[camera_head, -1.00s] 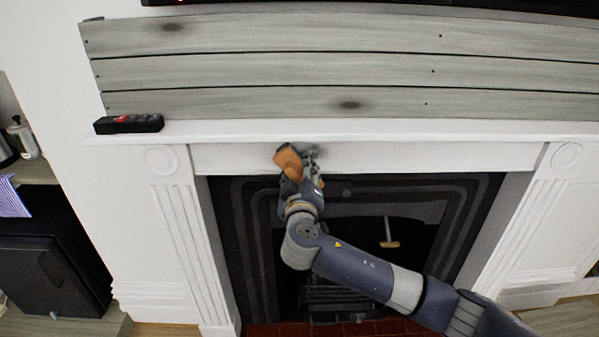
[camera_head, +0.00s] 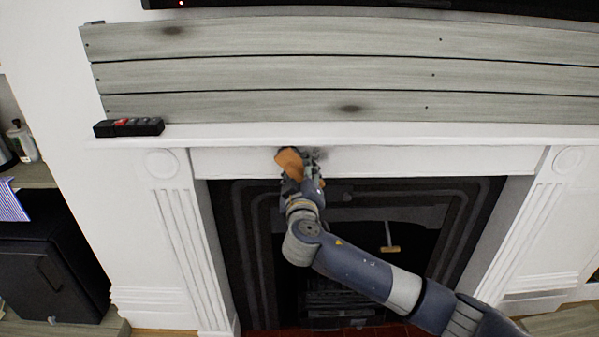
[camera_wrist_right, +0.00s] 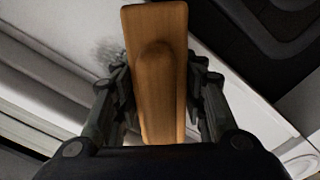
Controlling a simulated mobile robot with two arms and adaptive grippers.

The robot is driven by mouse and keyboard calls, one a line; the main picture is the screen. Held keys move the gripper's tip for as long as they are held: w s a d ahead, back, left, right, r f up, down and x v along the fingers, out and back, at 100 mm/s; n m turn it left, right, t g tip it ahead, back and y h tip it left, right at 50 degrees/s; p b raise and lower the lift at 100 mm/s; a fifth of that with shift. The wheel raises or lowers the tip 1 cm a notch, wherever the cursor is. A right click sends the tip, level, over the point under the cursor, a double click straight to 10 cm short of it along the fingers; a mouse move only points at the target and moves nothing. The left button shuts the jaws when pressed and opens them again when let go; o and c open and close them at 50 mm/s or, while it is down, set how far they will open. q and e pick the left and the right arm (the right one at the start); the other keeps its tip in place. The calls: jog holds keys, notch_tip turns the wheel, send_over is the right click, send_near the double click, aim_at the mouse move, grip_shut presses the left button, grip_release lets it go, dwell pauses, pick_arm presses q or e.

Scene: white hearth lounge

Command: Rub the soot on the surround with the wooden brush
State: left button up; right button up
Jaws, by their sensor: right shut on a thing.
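The wooden brush (camera_head: 290,163) is held in my right gripper (camera_head: 304,168), against or just in front of the white surround (camera_head: 430,162) below the mantel. In the right wrist view the brush (camera_wrist_right: 158,80) lies lengthwise between the two dark fingers of the gripper (camera_wrist_right: 165,88), which are shut on it. The soot (camera_head: 320,155) is a grey smudge just right of the brush in the head view, partly hidden by the gripper. In the wrist view the soot (camera_wrist_right: 108,52) shows left of the brush. My left gripper is not in view.
The mantel shelf (camera_head: 400,131) runs above the surround, with a black remote-like object (camera_head: 128,127) at its left end. The dark fireplace opening (camera_head: 420,215) lies below, with a small wooden-headed tool (camera_head: 390,249) in front. A dark cabinet (camera_head: 45,265) stands at left.

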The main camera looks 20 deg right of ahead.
aim_at(330, 161)
jog(key=shift+s+d, duration=0.35)
jog(key=shift+d, duration=0.6)
jog(key=shift+s+d, duration=0.3)
jog(key=shift+d, duration=0.6)
jog(key=shift+s+d, duration=0.2)
jog(key=shift+d, duration=0.7)
jog(key=shift+s+d, duration=0.15)
jog(key=shift+d, duration=0.9)
jog(key=shift+w, duration=0.15)
